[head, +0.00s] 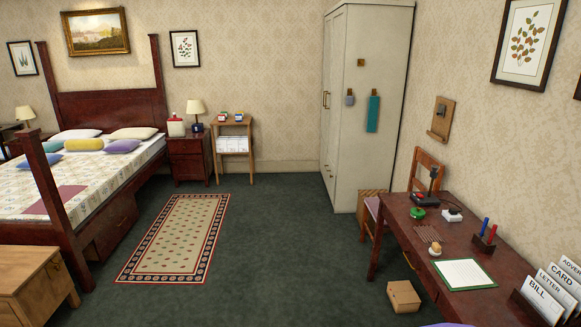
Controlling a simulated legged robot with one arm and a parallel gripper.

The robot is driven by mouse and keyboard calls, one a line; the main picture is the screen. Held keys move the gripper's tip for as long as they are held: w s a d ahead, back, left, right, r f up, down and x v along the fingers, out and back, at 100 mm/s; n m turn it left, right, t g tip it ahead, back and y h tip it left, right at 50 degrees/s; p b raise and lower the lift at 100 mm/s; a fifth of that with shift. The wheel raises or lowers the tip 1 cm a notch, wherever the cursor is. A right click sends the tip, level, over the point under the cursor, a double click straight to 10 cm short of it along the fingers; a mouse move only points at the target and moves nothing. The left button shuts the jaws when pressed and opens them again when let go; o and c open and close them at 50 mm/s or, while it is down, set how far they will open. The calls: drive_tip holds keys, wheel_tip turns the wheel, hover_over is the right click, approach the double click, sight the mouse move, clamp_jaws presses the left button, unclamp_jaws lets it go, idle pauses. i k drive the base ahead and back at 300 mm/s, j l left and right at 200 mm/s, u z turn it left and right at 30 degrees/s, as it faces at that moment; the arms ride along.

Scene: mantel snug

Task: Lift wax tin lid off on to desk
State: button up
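The desk (398,245) stands at the right, against the wall, with a dark red-brown top. A small round green object (417,213) lies on it near the front left edge; it may be the wax tin, but it is too small to make out a lid. A small pale object with a tan top (435,250) sits nearer, also by the front edge. I cannot tell for sure which is the tin. My gripper is not in view.
The desk also holds a dark and red item (425,199), a white block (452,215), a pen stand (483,244), a green-edged paper (464,273) and a letter rack (545,297). A chair (425,177) and wooden box (403,296) stand close by.

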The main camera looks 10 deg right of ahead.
sight(419, 212)
drive_tip(key=i+z, duration=0.2)
drive_tip(key=i, duration=0.4)
drive_tip(key=i+j+z, duration=0.2)
drive_tip(key=i, duration=0.4)
drive_tip(key=i+j+z, duration=0.25)
drive_tip(key=i, duration=0.35)
drive_tip(key=i+l+z, duration=0.25)
drive_tip(key=z, duration=0.2)
drive_tip(key=i+l+z, duration=0.1)
drive_tip(key=i+z, duration=0.75)
drive_tip(key=i+j+z, duration=0.1)
drive_tip(key=i+z, duration=0.15)
drive_tip(key=z, duration=0.2)
